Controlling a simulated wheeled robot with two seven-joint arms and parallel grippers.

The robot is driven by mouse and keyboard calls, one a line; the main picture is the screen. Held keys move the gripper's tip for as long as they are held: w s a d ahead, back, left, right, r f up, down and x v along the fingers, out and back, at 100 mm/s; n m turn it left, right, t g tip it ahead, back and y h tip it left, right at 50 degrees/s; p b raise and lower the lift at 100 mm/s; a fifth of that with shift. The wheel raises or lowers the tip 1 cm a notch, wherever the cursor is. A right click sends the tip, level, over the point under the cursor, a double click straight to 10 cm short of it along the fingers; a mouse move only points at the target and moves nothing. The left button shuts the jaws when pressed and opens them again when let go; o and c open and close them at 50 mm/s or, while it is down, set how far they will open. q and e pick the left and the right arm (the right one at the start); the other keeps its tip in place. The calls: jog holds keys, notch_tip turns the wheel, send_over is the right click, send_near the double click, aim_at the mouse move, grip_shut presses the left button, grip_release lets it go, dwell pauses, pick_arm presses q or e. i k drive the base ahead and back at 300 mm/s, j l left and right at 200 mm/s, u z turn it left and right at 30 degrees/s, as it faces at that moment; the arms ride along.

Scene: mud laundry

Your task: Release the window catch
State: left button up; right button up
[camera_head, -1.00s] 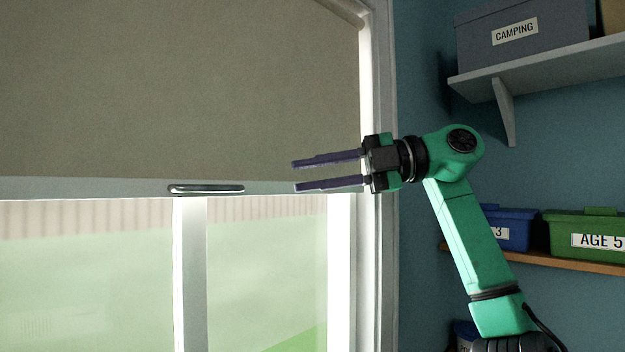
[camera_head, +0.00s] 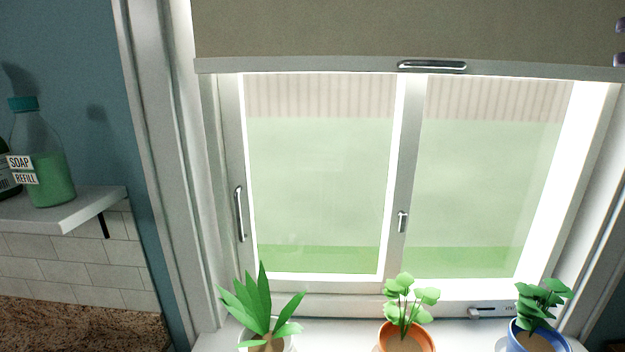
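The sliding window has a small silver latch (camera_head: 402,221) upright on its middle stile. A silver fitting with a knob (camera_head: 487,312) lies on the bottom frame at the right. I cannot tell for sure which of these is the catch. A long upright handle (camera_head: 239,214) is on the left stile. Only the purple fingertips of my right gripper (camera_head: 619,43) show, at the top right edge, one above the other with a gap. They are open, beside the blind and well above both fittings, touching nothing in view. My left gripper is not in view.
A grey roller blind (camera_head: 330,28) with a silver handle (camera_head: 432,67) covers the window's top. A spiky plant (camera_head: 262,308), an orange pot (camera_head: 407,337) and a blue pot (camera_head: 538,338) stand along the sill. A soap bottle (camera_head: 42,165) stands on the left shelf (camera_head: 70,210).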

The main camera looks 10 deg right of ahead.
aim_at(402, 215)
jog(key=k, duration=1.15)
